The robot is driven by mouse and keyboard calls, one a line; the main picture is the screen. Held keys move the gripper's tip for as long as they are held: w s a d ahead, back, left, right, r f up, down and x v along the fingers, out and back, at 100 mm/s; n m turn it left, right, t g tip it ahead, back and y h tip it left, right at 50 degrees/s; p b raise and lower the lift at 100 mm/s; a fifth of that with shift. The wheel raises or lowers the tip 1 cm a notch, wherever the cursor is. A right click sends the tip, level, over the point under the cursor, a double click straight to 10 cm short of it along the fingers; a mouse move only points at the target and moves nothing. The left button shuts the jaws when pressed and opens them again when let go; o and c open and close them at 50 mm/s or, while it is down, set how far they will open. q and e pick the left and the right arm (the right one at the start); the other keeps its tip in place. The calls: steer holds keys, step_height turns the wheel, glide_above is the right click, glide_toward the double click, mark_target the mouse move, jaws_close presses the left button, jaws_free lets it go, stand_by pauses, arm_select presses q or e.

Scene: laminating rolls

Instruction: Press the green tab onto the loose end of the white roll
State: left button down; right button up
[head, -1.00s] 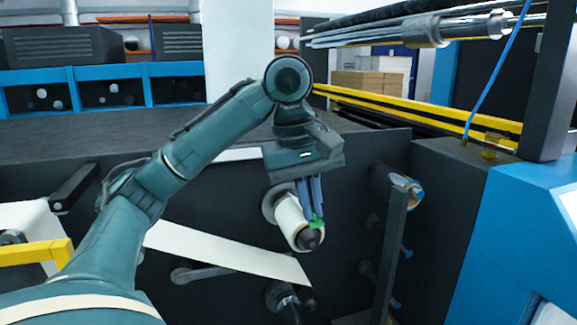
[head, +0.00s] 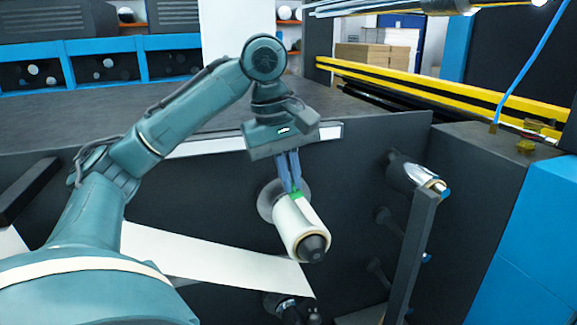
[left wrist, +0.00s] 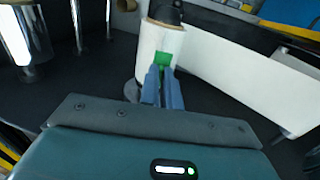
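The white roll (head: 296,226) sits on a dark-ended shaft that sticks out from the dark machine panel. It also shows at the top of the left wrist view (left wrist: 158,40). My left gripper (head: 291,190) comes down from above, its two blue-grey fingers almost together. The small green tab (head: 297,194) is at the fingertips, against the roll's upper side near the panel. In the left wrist view the tab (left wrist: 162,59) shows flat in front of the roll's surface, just beyond the fingertips. I cannot tell firm contact from a small gap. The roll's loose end is not clearly made out.
A white web (head: 210,257) runs across below and left of the roll. A dark upright bar (head: 414,245) and a metal roller (head: 415,176) stand to the right. A yellow rail (head: 440,90) crosses behind. The panel between roll and bar is fairly clear.

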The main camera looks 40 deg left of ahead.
mark_target(295, 217)
arm_select(q)
steer(key=shift+x, duration=2.35)
steer(key=shift+f, duration=0.45)
steer(key=c, duration=1.5)
jaws_free()
steer(key=shift+c, duration=0.2)
steer(key=v, duration=1.3)
steer(key=shift+w+r, duration=0.1)
steer(key=shift+w, duration=0.05)
